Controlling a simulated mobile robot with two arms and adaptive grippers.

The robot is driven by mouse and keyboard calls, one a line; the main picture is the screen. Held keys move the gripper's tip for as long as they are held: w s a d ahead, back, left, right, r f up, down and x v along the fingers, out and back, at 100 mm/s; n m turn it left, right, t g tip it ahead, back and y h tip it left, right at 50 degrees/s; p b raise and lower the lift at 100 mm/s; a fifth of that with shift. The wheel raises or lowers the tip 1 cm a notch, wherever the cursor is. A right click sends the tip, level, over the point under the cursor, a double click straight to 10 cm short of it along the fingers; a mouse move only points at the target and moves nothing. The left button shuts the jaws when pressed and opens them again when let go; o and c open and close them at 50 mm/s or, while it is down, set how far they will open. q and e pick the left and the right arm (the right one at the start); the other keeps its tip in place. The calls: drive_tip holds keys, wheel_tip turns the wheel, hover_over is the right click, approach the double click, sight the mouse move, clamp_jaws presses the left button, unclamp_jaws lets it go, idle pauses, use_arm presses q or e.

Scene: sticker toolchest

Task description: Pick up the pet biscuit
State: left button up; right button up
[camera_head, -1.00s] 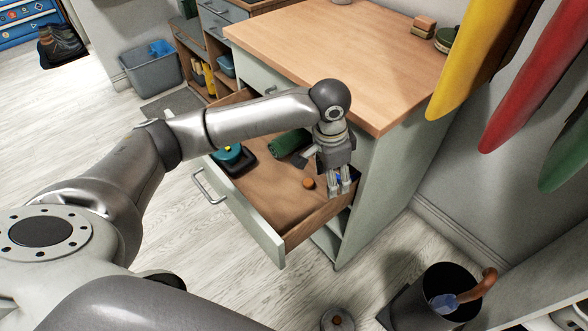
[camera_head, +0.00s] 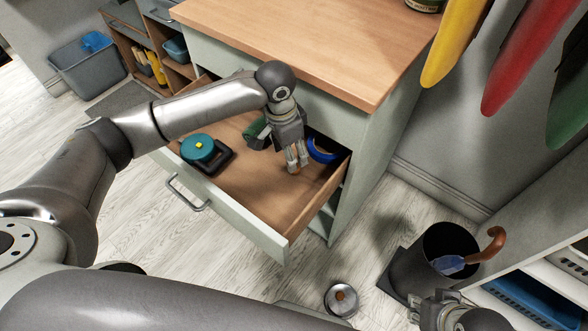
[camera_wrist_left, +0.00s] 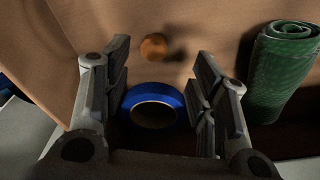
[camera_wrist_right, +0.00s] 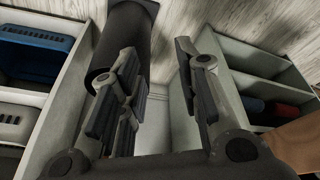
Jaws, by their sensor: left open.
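The pet biscuit is probably the small round orange-brown piece (camera_wrist_left: 154,47) on the drawer floor. In the head view it is mostly hidden at the left fingertips. My left gripper (camera_head: 297,158) points down into the open drawer (camera_head: 262,190). Its fingers are apart and empty in the left wrist view (camera_wrist_left: 160,85), with the biscuit ahead of the gap, near its middle. My right gripper (camera_wrist_right: 157,85) has its fingers apart with nothing between them; part of it shows at the lower right of the head view (camera_head: 440,312).
A blue tape roll (camera_wrist_left: 154,106) and a rolled green cloth (camera_wrist_left: 283,75) lie beside the left fingers. A teal-topped tool (camera_head: 205,152) is in the drawer's left part. A silver dish (camera_head: 341,299) is on the floor. A dark bin (camera_head: 415,278) stands at right.

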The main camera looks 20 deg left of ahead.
use_arm(q)
drive_tip(key=f+b, duration=0.1)
drive_tip(key=f, duration=0.1)
drive_tip(key=d+f+b, duration=0.1)
drive_tip(key=f, duration=0.2)
use_arm(e)
drive_tip(key=w+a+r+t, duration=0.2)
drive_tip(key=w+t, duration=0.1)
drive_tip(key=w, duration=0.2)
drive_tip(key=w+a+r+t+y, duration=0.1)
drive_tip(key=w+r+t, duration=0.1)
drive_tip(key=w, duration=0.3)
drive_tip(key=shift+w+a+r+t+y, duration=0.25)
drive_tip(key=shift+w+a+t+y, duration=0.1)
drive_tip(key=shift+t, duration=0.15)
use_arm(q)
drive_tip(key=shift+c, duration=0.2)
drive_tip(key=c, duration=0.8)
